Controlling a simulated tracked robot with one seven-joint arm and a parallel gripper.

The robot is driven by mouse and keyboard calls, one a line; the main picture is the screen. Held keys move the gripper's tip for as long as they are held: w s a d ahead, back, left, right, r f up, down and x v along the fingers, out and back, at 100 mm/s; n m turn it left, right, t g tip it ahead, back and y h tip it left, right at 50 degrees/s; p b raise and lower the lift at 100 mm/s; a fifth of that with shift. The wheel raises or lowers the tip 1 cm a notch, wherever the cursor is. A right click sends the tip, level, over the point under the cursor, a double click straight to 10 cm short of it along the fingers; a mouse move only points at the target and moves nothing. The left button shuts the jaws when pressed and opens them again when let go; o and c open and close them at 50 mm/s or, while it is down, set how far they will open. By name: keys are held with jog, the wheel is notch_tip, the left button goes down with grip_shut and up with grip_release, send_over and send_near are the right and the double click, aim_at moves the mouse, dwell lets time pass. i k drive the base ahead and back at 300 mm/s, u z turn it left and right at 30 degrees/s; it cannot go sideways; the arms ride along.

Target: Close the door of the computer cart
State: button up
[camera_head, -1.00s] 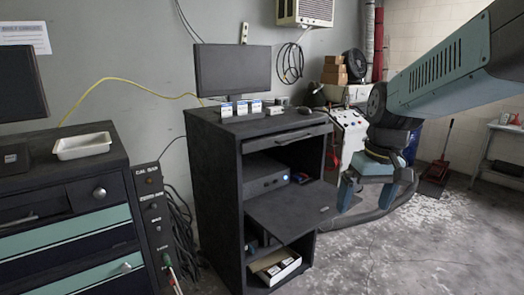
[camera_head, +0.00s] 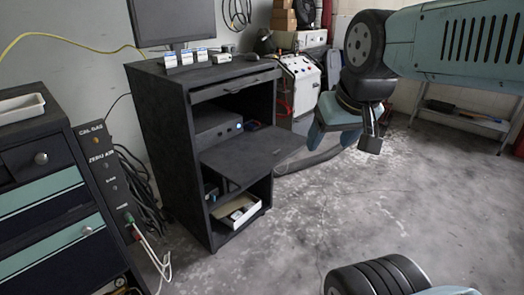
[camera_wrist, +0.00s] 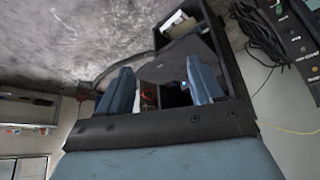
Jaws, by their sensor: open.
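The computer cart (camera_head: 162,150) is a dark cabinet left of the middle in the head view. Its door (camera_head: 252,148) is a dark flat panel that stands open, sticking out roughly level from the cart's front below the middle shelf. A small latch shows near its outer edge. My gripper (camera_head: 348,130) hangs to the right of the door, apart from it, with nothing held. In the wrist view the two blue fingers of my gripper (camera_wrist: 162,88) are spread apart, with the cart (camera_wrist: 212,32) and the door panel (camera_wrist: 180,60) beyond them, seen upside down.
A monitor (camera_head: 172,22) stands on the cart, and a white box (camera_head: 238,212) lies in its lower compartment. A drawer cabinet (camera_head: 40,190) is at the left, with hanging cables beside it. A white machine (camera_head: 299,80) stands behind.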

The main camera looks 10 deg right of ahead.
aim_at(241, 163)
jog(key=k, duration=0.5)
jog(key=z, duration=0.4)
jog(key=i, duration=1.1)
jog(key=z, duration=0.7)
